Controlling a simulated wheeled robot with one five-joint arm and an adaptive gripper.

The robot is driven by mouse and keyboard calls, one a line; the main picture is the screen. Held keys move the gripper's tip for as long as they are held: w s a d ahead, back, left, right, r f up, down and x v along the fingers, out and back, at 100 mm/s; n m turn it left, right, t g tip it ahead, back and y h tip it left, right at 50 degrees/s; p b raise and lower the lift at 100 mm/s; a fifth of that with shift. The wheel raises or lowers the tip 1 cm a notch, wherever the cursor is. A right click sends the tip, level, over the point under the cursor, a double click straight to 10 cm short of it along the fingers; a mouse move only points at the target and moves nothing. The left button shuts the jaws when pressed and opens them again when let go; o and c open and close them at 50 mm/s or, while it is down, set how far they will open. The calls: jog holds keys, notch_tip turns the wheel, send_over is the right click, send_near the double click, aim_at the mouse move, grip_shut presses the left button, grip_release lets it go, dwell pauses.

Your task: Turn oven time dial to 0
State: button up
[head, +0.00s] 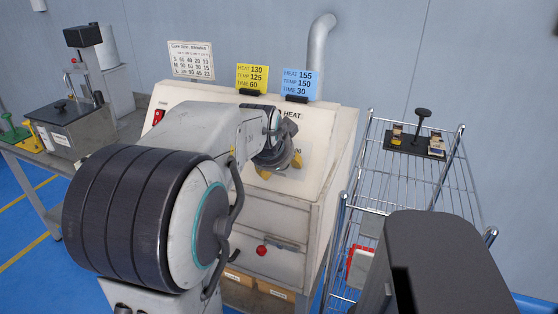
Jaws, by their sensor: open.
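The oven (335,150) is a cream cabinet with a sloped control panel, standing behind my arm. The word HEAT and part of a pale dial scale show on its right side. The time dial cannot be made out; my arm and gripper cover much of the panel. My gripper (281,168), with yellow fingertips, is open close to the panel's lower right part. I cannot tell whether anything is between its fingers or whether it touches the panel.
A red switch (158,116) is at the panel's left. A yellow card (252,77) and a blue card (299,83) stand on top; both list heat, temp and time. A wire rack (410,165) stands right, a bench with equipment (75,125) left.

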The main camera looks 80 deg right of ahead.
jog(key=shift+c, duration=0.4)
jog(key=c, duration=1.1)
jog(key=shift+f+n+b, duration=0.1)
jog(key=shift+n+b, duration=0.3)
jog(key=shift+b, duration=0.15)
jog(key=shift+s+n, duration=0.1)
jog(key=shift+n, duration=0.2)
jog(key=o, duration=1.2)
jog(key=v, duration=1.2)
